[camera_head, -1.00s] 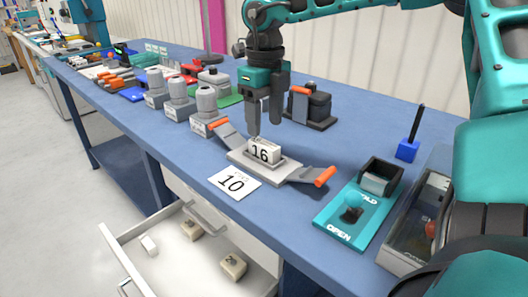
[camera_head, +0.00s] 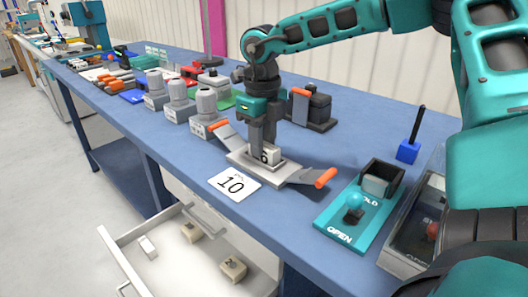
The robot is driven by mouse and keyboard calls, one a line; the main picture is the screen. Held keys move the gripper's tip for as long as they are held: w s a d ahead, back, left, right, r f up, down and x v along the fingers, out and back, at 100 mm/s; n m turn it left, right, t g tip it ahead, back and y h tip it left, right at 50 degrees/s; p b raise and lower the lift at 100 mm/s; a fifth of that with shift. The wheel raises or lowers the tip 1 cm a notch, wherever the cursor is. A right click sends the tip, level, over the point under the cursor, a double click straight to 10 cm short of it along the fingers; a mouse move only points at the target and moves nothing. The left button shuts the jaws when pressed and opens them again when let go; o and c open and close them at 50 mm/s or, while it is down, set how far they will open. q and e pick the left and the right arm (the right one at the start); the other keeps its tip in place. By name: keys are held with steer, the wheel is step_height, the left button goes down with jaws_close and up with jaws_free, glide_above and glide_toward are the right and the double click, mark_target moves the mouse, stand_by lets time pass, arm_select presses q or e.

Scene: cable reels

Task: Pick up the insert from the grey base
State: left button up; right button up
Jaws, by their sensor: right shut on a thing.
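The insert (camera_head: 270,156) is a small pale block with a dark number, partly hidden by my gripper. It sits on the grey base (camera_head: 243,162), which has two lever arms with orange handles, one at the upper left and one at the right. My right gripper (camera_head: 263,150) points down over the base and is shut on the insert, with a finger in front of its number. I cannot see a gap between the insert and the base. My left gripper is not in view.
A teal OPEN/HOLD fixture (camera_head: 345,228) is to the right. A dark block on a plate (camera_head: 317,108) stands behind. Grey cylinders (camera_head: 207,103) stand to the left. An open drawer (camera_head: 165,262) with small blocks juts out below.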

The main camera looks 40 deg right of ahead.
jaws_close()
steer(key=shift+r, duration=0.15)
